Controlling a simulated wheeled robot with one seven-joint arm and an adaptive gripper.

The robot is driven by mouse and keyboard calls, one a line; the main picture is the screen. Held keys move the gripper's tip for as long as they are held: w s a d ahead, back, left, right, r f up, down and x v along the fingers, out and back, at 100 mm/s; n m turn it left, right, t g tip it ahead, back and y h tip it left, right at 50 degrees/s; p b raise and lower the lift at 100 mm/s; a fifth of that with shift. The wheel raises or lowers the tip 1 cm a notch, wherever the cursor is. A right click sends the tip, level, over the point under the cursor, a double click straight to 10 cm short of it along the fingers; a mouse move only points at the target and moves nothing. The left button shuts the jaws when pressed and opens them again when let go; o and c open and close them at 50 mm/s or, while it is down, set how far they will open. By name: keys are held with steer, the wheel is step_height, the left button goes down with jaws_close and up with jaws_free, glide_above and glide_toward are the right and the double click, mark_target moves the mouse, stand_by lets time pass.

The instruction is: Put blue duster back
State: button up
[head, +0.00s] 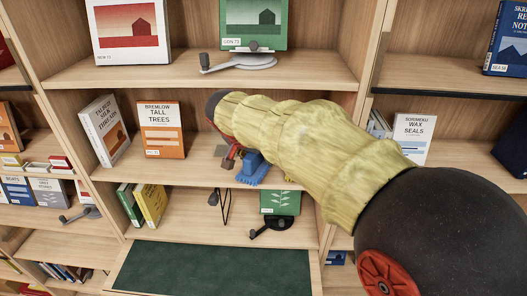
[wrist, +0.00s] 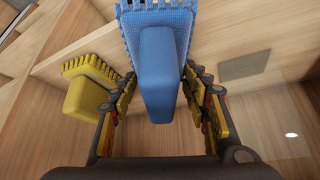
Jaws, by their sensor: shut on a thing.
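The blue duster (wrist: 158,85) has a block-like handle and a toothed-looking head. In the wrist view its handle is between the fingers of my gripper (wrist: 162,95), which is shut on it. In the head view the blue duster (head: 252,168) shows at the middle shelf (head: 190,172), below my gripper (head: 232,153), partly hidden by my arm. A yellow duster (wrist: 92,88) is left of the blue one in the wrist view, apart from it. I cannot tell whether the blue duster touches the shelf board.
On the same shelf, a white book (head: 105,130) and an orange book (head: 161,128) stand to the left. Above are a red-picture book (head: 131,30) and a grey stand (head: 240,62). Below are green and yellow books (head: 150,205) and a dark green panel (head: 212,268). Upright dividers flank the bay.

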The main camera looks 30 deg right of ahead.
steer(key=shift+w+d, duration=0.3)
steer(key=shift+d, duration=0.25)
steer(key=shift+w+d+r+p, duration=0.1)
steer(key=shift+w+d+p, duration=0.6)
steer(key=shift+d, duration=0.45)
steer(key=shift+w+f, duration=0.15)
steer(key=shift+f, duration=0.7)
steer(key=shift+a, duration=0.15)
steer(key=shift+f, duration=0.2)
steer(key=o, duration=1)
steer(key=shift+r, duration=0.1)
steer(key=shift+o, duration=0.2)
